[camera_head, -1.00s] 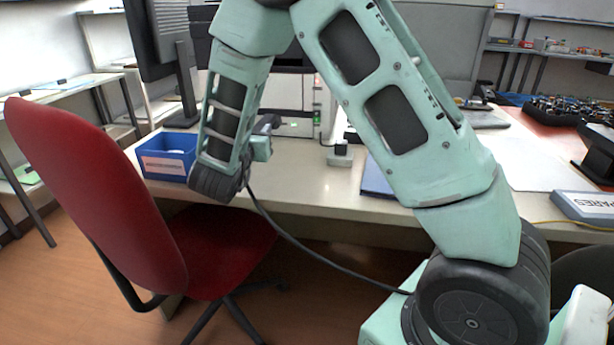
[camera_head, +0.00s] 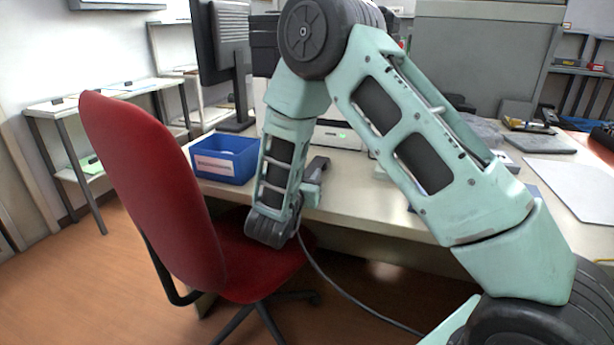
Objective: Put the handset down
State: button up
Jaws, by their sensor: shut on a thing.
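My gripper (camera_head: 312,196) is at the end of my mint-green arm, at the desk's front edge, right of the blue bin. It is shut on a dark grey elongated thing, which looks like the handset (camera_head: 317,168). The handset sticks up and back from the jaws, over the front part of the desk (camera_head: 350,189) in the picture. My wrist hides part of the jaws and the handset's lower end. I cannot tell whether the handset touches the desk.
A blue bin (camera_head: 240,161) with a white label stands on the desk. A red chair (camera_head: 150,190) stands close in front, left of my forearm. A monitor (camera_head: 222,55) and a printer-like machine (camera_head: 340,134) are behind. Some desk top near the gripper looks bare.

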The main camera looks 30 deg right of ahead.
jog(key=shift+f, duration=0.15)
jog(key=o, duration=1.1)
